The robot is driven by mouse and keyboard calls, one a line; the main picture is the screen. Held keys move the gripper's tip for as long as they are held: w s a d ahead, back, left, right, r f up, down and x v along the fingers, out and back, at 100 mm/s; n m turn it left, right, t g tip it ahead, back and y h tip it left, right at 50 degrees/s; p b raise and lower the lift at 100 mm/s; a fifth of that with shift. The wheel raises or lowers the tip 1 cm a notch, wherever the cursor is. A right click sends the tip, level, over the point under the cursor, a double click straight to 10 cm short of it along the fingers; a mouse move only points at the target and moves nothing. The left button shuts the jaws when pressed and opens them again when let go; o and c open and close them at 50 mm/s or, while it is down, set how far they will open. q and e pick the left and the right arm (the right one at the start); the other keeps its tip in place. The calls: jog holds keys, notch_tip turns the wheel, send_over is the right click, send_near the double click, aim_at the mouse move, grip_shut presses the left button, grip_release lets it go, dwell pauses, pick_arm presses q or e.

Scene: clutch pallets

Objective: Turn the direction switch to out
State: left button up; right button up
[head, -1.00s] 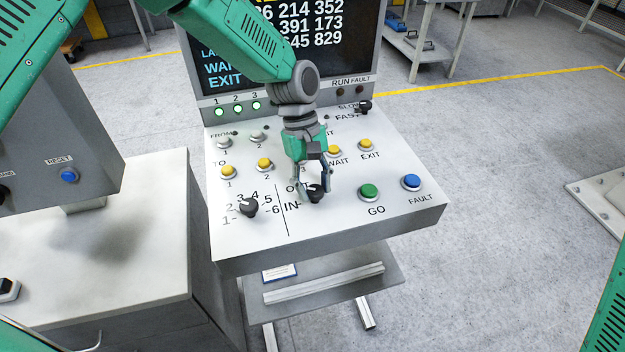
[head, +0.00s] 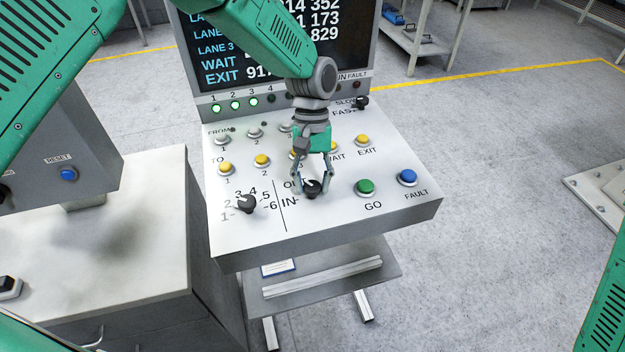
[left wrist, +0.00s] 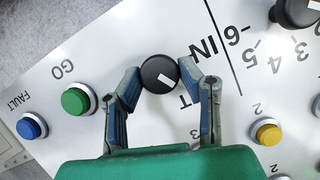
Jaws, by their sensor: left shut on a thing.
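The direction switch (head: 312,190) is a black round knob between the OUT and IN labels on the white sloped panel (head: 330,232). In the left wrist view the knob (left wrist: 160,74) has a white mark pointing lower right, toward the partly hidden OUT lettering. My left gripper (head: 312,187) reaches down over the knob from behind. Its two fingers (left wrist: 160,76) are shut on the knob's sides. My right gripper is not in view.
A lane selector knob (head: 245,204) is left of the switch. The green GO button (head: 364,187) and blue FAULT button (head: 407,177) are to the right. Yellow buttons (head: 262,160) lie behind. A screen (head: 280,45) rises at the back. A grey cabinet (head: 110,240) stands left.

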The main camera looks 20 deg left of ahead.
pick_arm(q)
jog(key=o, duration=1.1)
jog(key=shift+w+r, duration=0.15)
jog(key=shift+r, duration=0.15)
jog(key=v, duration=1.1)
jog(key=shift+r, duration=0.1)
